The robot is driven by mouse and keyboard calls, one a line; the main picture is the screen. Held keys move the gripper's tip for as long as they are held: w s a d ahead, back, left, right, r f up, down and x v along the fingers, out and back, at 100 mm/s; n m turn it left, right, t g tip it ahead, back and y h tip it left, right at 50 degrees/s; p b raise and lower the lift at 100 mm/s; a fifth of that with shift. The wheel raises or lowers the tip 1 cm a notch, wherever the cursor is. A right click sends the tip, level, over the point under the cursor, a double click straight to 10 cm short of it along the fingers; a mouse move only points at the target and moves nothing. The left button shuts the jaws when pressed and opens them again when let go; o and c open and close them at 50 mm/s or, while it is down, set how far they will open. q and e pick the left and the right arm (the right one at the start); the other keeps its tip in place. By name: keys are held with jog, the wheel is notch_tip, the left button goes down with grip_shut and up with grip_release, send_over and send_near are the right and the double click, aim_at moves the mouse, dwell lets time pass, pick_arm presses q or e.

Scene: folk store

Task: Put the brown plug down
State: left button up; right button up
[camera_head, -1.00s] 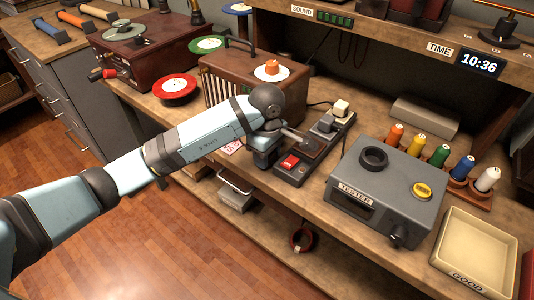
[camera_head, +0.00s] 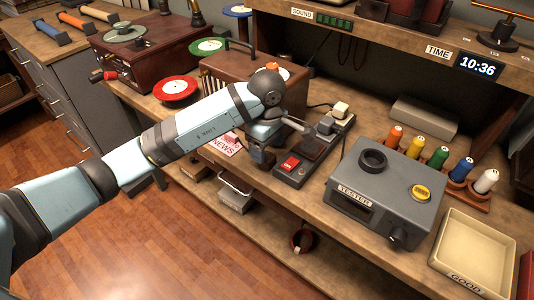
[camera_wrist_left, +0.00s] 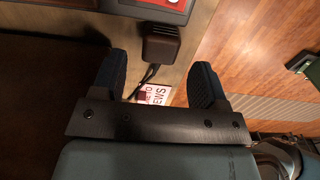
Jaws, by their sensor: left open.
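The brown plug (camera_wrist_left: 160,42) lies on the wooden bench beside the power strip (camera_wrist_left: 172,8) in the left wrist view, its dark cord running down toward my gripper. My left gripper (camera_wrist_left: 158,75) is open, with one finger on each side and the plug just beyond the fingertips; nothing shows clamped between them. In the head view my left gripper (camera_head: 272,136) is over the bench at the near end of the power strip (camera_head: 281,174); it partly blocks the view there. My right gripper is not in view.
The strip has a red switch (camera_head: 290,164) and a white plug (camera_head: 341,108). A grey tester (camera_head: 395,180) stands to the right, with a cream tray (camera_head: 440,262) beyond it. A brown radio-like box (camera_head: 225,70) is behind my wrist. A NEWS paper (camera_head: 224,146) lies near the bench edge.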

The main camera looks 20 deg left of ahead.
aim_at(267, 157)
pick_arm(q)
notch_tip(267, 157, up, 9)
jog(key=shift+f, duration=0.2)
dwell(0.5)
